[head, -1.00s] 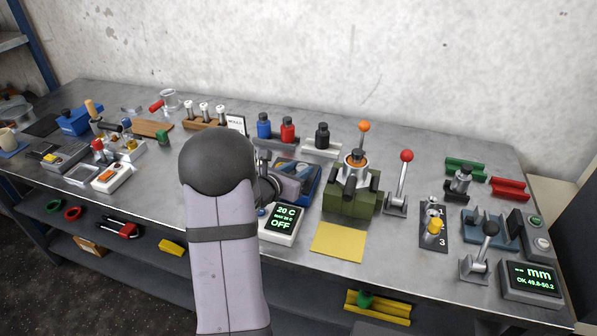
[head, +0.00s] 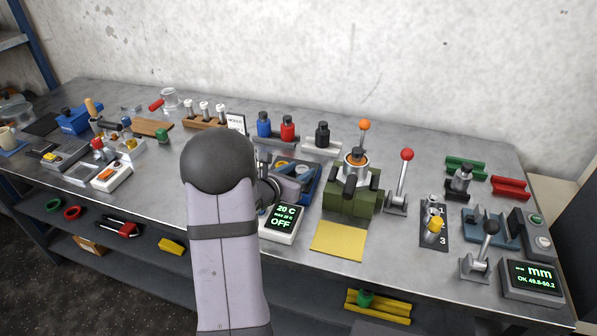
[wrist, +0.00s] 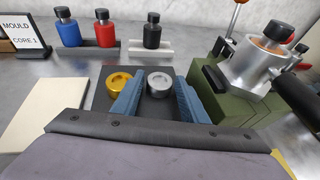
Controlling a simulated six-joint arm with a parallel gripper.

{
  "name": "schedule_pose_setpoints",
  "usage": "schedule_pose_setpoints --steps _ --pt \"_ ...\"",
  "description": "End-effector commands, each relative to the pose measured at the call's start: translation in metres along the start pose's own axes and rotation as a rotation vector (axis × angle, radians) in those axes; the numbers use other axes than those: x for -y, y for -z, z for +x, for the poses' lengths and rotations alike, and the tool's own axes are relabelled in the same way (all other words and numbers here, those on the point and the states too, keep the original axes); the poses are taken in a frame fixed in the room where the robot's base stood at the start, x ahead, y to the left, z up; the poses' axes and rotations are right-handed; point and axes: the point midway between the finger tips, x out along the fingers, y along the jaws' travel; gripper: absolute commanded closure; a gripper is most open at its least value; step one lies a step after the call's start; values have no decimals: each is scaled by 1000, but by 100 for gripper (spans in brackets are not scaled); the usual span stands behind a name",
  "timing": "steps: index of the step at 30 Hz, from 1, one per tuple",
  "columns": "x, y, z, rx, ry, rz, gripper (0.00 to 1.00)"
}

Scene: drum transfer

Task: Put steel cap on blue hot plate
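The steel cap (wrist: 159,82) is a small silver disc with a round recess, lying on a dark tray (wrist: 150,110) beside a gold cap (wrist: 118,83). My gripper (wrist: 158,93) is open, with its two blue fingers spread either side of the steel cap in the wrist view. The fingers look apart from it; their height above the tray is hard to tell. In the head view the steel cap (head: 303,170) shows behind my wrist. A white unit (head: 281,222) reads 20 C and OFF. I cannot surely pick out a blue hot plate; my arm hides part of the bench.
A green vise-like block (head: 351,201) with a metal cup stands right of the tray. Blue (head: 264,126), red (head: 288,129) and black (head: 322,135) bottles stand behind. A pale plate (wrist: 42,115) lies left. A yellow mat (head: 338,241) lies in front of the green block.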

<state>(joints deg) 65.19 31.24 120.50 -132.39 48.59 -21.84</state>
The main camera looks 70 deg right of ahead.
Motion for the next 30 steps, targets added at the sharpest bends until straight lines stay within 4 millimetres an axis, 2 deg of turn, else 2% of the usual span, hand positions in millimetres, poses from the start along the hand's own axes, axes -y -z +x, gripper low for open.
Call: schedule_pose_setpoints --steps 5,7,21,30 --pt "0 -5 -3 1 -1 0 60" --pt "-1 -3 -11 1 -3 -1 60" --pt "-1 -3 -90 2 -3 0 60" --pt "0 -3 -119 1 -1 0 60"
